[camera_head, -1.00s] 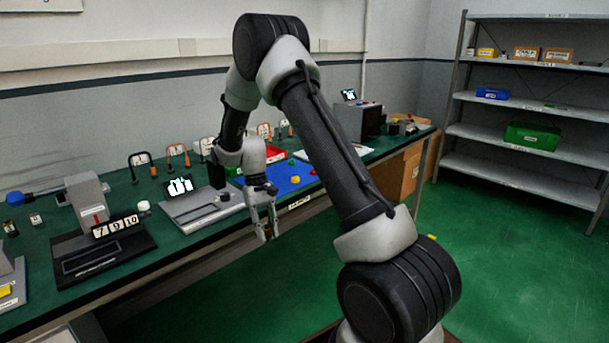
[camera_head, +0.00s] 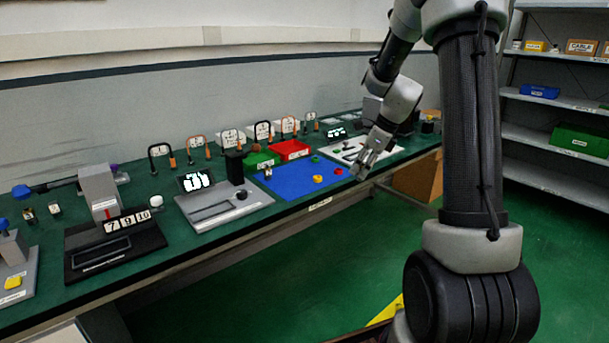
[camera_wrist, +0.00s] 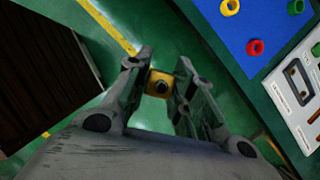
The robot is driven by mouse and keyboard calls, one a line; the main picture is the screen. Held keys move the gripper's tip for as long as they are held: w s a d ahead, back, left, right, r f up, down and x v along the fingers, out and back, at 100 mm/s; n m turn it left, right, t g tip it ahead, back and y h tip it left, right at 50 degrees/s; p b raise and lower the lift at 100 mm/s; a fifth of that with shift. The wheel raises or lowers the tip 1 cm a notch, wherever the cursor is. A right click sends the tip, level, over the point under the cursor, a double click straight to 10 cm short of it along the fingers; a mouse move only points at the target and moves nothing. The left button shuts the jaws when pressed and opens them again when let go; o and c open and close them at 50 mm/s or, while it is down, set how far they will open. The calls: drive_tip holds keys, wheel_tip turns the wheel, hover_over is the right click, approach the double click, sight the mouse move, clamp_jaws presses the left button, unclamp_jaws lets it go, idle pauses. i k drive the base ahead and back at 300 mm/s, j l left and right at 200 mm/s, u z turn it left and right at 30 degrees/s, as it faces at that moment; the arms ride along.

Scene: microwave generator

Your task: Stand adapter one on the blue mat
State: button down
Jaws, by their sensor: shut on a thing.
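My gripper (camera_head: 360,172) is shut on a small yellow, brass-like block with a dark round opening. In the wrist view this block, seemingly the adapter (camera_wrist: 159,83), sits between the fingertips (camera_wrist: 160,88); I cannot read any mark on it. In the head view the block is too small to make out. The blue mat (camera_head: 285,184) lies on the green bench, left of my gripper. The mat also shows at the upper right of the wrist view (camera_wrist: 240,28), apart from the block. Green floor lies behind the block there.
Yellow (camera_head: 318,179), red (camera_head: 339,171) and green (camera_head: 315,159) rings lie on the mat, and a small metallic piece (camera_head: 268,170) stands near its left side. A red tray (camera_head: 291,150) is behind. A white panel (camera_head: 352,150) lies to the mat's right.

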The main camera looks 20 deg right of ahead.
sight(325, 167)
drive_tip(key=i, duration=0.95)
